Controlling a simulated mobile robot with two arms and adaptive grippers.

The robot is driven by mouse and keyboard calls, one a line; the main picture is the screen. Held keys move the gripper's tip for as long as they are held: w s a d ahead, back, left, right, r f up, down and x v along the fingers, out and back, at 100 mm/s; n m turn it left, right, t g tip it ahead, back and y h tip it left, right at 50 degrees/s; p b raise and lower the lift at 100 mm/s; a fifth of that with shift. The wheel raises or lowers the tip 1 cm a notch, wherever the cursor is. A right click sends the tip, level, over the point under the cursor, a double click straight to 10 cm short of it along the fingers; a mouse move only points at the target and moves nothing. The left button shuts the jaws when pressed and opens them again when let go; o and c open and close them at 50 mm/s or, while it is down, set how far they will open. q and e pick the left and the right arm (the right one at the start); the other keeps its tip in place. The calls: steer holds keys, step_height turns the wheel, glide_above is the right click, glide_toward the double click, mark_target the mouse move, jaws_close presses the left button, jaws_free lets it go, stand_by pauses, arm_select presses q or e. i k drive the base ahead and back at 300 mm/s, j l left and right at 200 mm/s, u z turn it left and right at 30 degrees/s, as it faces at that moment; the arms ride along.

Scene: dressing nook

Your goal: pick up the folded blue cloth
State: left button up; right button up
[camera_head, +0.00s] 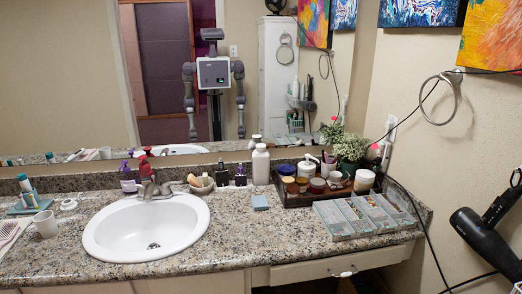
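The folded blue cloth (260,202) is a small light-blue square. It lies flat on the speckled granite counter (245,238), to the right of the sink and left of the dark tray. Nothing covers it. Neither of my grippers shows directly in the head view. My own body and two arms appear only as a small reflection in the mirror, and the gripper ends there are too small to read.
The white sink (120,222) with its faucet (150,182) is left of the cloth. A white bottle (261,165) stands behind it. A dark tray (290,199) of jars and a compartment organizer (345,219) are to its right. The counter in front is clear.

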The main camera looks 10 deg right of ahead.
mark_target(259, 203)
steer(key=i+j, duration=0.1)
steer(key=j, duration=0.35)
steer(key=i+j, duration=0.1)
steer(key=j, duration=0.35)
steer(key=z, duration=1.9)
steer(key=u, duration=1.3)
